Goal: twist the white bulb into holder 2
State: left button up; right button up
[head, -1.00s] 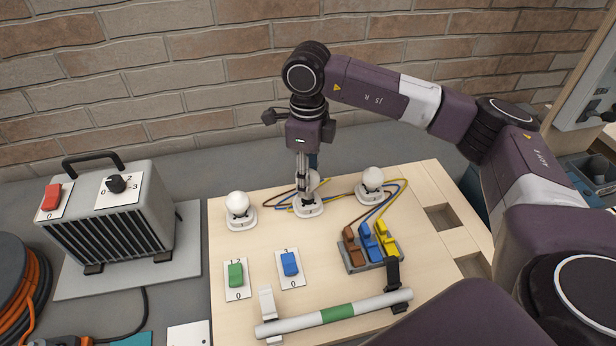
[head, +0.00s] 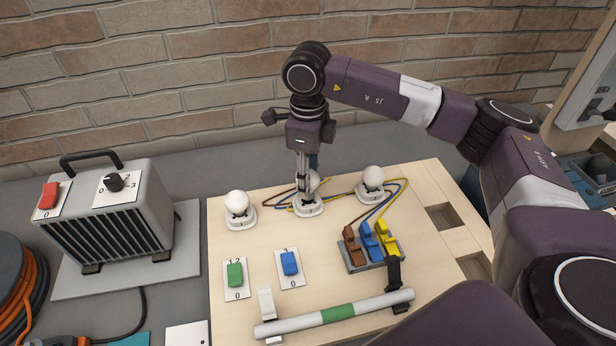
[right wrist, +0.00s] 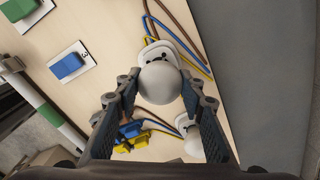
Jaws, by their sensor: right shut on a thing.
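The white bulb (head: 314,181) stands upright at the middle holder (head: 308,208), the second of three in a row on the wooden board. My right gripper (head: 305,184) points down from above with its fingers around this bulb. In the right wrist view the bulb (right wrist: 160,82) sits between the two fingertips, and the gripper is shut on it. The bulb's base meets the holder, but its thread is hidden, so I cannot tell how deep it sits. The holder's number is too small to read. My left gripper is not in view.
Bulbs stand in the left holder (head: 241,222) and right holder (head: 370,196). Blue and yellow wires run behind the holders. Green (head: 235,275) and blue (head: 289,264) switches, a lever block (head: 372,258) and a tube (head: 337,314) lie nearer. A grey heater (head: 105,220) stands left.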

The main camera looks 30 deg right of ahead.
jog(key=shift+f+b, duration=1.15)
jog(key=shift+f, duration=0.25)
jog(key=shift+n+b, duration=0.65)
jog(key=shift+n, duration=1.15)
jog(key=shift+n+b, duration=0.65)
jog(key=shift+n, duration=0.95)
